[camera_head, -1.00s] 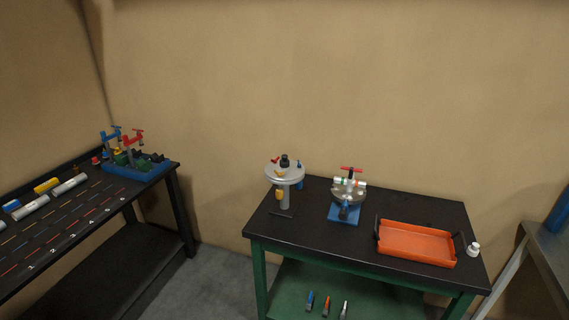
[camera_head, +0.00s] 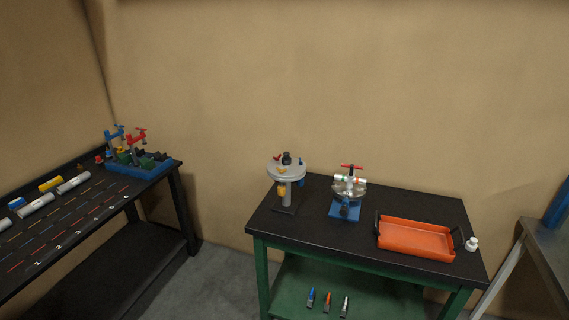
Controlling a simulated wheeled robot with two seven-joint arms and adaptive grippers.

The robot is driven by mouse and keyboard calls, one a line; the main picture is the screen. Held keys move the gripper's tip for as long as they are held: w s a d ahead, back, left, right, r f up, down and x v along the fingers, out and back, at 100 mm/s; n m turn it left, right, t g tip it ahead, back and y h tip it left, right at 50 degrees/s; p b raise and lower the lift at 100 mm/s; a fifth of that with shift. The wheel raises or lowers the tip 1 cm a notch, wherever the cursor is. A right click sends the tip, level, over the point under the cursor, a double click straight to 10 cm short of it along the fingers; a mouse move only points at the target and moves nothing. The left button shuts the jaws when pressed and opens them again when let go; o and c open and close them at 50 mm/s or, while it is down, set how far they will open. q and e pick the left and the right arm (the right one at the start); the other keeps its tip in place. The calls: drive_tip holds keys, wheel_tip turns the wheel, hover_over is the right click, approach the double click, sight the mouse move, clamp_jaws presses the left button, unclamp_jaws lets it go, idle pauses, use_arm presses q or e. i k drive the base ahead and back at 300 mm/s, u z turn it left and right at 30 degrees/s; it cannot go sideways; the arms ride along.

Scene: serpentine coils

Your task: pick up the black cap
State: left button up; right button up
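A small black piece that looks like the black cap (camera_head: 287,158) sits on top of a round grey stand (camera_head: 286,172) at the left of the black-topped table. It is small in the picture, so I cannot make out its exact shape or whether it is fixed to something. A yellow part hangs below the stand's disc, and small red and blue parts sit around it. Neither of my grippers is in view.
The green-legged table (camera_head: 400,191) also bears a blue-based device (camera_head: 345,210) with a red handle, an orange tray (camera_head: 415,238) and a white bottle (camera_head: 471,244). Another black table (camera_head: 110,212) stands left, with bare floor (camera_head: 215,280) between. A grey bench (camera_head: 550,245) is at right.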

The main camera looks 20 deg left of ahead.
sight(286, 160)
drive_tip(key=u, duration=0.15)
drive_tip(key=k, duration=0.3)
drive_tip(key=z, duration=1.2)
drive_tip(key=i, duration=0.8)
drive_tip(key=z, duration=0.35)
drive_tip(key=i, duration=0.85)
drive_tip(key=u, duration=1)
drive_tip(key=i, duration=0.65)
drive_tip(key=u, duration=0.75)
